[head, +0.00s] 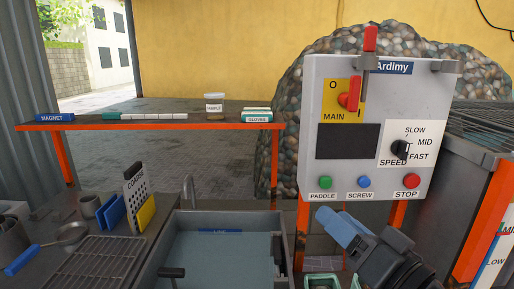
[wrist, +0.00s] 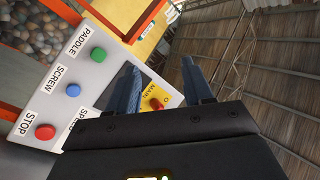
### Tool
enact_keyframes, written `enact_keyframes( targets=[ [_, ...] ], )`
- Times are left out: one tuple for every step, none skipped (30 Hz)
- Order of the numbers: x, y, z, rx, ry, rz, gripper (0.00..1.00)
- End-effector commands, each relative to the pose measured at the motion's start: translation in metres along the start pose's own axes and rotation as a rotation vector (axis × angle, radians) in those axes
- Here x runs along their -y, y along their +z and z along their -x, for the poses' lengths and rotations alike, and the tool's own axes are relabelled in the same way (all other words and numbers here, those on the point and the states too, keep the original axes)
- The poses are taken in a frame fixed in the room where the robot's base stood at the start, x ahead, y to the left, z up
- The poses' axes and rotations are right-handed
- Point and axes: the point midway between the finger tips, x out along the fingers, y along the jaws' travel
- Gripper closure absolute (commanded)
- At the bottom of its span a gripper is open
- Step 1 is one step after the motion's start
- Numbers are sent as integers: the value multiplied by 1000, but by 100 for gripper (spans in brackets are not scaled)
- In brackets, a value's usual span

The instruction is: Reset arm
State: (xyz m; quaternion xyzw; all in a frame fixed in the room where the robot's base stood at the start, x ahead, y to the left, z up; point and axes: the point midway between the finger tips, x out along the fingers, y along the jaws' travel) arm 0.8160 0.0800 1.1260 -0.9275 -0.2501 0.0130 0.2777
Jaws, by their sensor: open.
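My gripper shows in the wrist view (wrist: 160,85) with its two blue-grey fingers apart and nothing between them. In the head view my arm and gripper (head: 338,228) are at the lower right, in front of and below the control panel (head: 312,95). In the wrist view the panel (wrist: 48,115) appears turned on its side, beyond and left of the fingers. It bears a green PADDLE button (head: 325,182), a blue SCREW button (head: 364,182), a red STOP button (head: 411,181), a red MAIN switch (head: 350,101) and a black SPEED knob (head: 400,147). I see no contact with the panel.
A water-filled sink (head: 225,262) stands at lower centre. The counter left of it holds a wire rack (head: 100,262), a COARSE grater (head: 135,187) and a blue-handled strainer (head: 65,236). An orange-edged shelf (head: 100,125) carries a sample jar (head: 214,105) and gloves box (head: 257,116).

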Motion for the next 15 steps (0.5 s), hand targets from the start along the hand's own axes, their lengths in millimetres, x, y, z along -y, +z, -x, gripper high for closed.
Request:
enact_keyframes(
  targets=[
    [-4,18,13,-4,43,-21,49],
    [-8,26,20,-9,70,-27,49],
    [-11,37,30,-14,105,-34,49],
    [-14,45,38,-18,132,-37,49],
    [-16,53,47,-22,158,-39,49],
    [-19,64,58,-23,193,-41,49],
    [-20,71,68,-24,218,-42,49],
    [-22,78,77,-25,244,-40,49],
    [-24,88,90,-25,277,-36,49],
    [-25,94,100,-24,301,-33,49],
    [-25,101,110,-22,325,-28,49],
    [-26,109,124,-19,356,-19,49],
    [-26,115,135,-16,380,-10,49],
    [-26,121,146,-12,401,-3,49],
    [-25,128,160,-6,429,11,49]
  ],
)
